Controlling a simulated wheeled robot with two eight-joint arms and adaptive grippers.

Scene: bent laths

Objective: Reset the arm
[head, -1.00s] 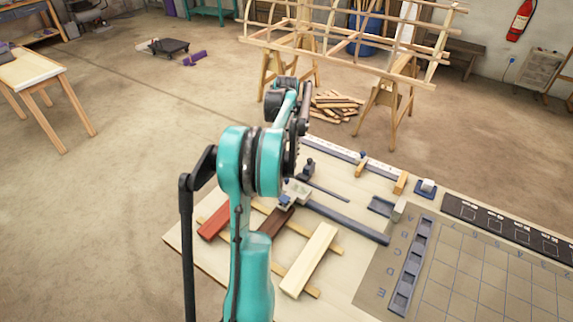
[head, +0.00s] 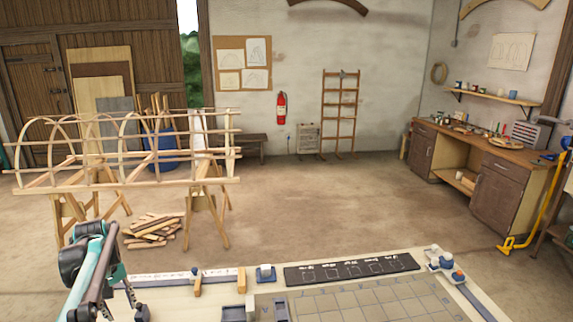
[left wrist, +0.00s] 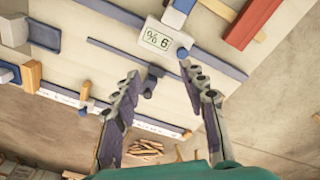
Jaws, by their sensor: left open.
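My left arm (head: 92,272) comes in at the lower left of the head view, beside the near worktable (head: 490,300). My left gripper (left wrist: 160,80) shows clearly in the left wrist view, its two dark fingers spread wide with nothing held between them. It is above the worktable, pointing at a white meter (left wrist: 157,40) with a small display. My right gripper is in neither view.
A dark panel (head: 352,270) and a grid board (head: 385,300) lie on the worktable. Several small fixtures (head: 446,266) stand at its far right corner. Beyond are a wooden lath frame (head: 125,184) on trestles and a wood pile (head: 152,230). Open floor (head: 330,215) lies behind the table.

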